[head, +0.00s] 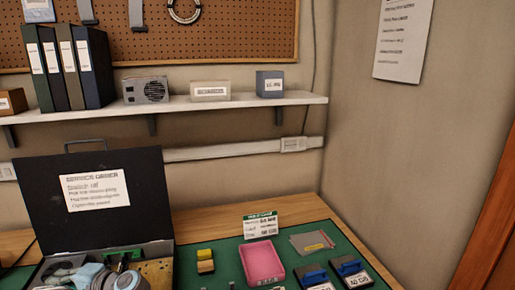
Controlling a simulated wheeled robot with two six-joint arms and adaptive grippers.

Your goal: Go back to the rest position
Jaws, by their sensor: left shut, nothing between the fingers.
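My left arm shows at the bottom left, in front of the open black case (158,203). My left gripper (122,260) is low in the frame near the case's front part; it is small and partly cut off, shut, with nothing held. My right gripper is out of view. The case lid stands upright with a white service order sheet (95,194) on it.
A green mat (215,264) on the wooden bench holds a pink tray (262,263), a yellow-and-black block (205,261), a small sign (260,225), a grey plate (311,243) and two blue-and-black items (351,273). A shelf (190,105) with binders and boxes runs above.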

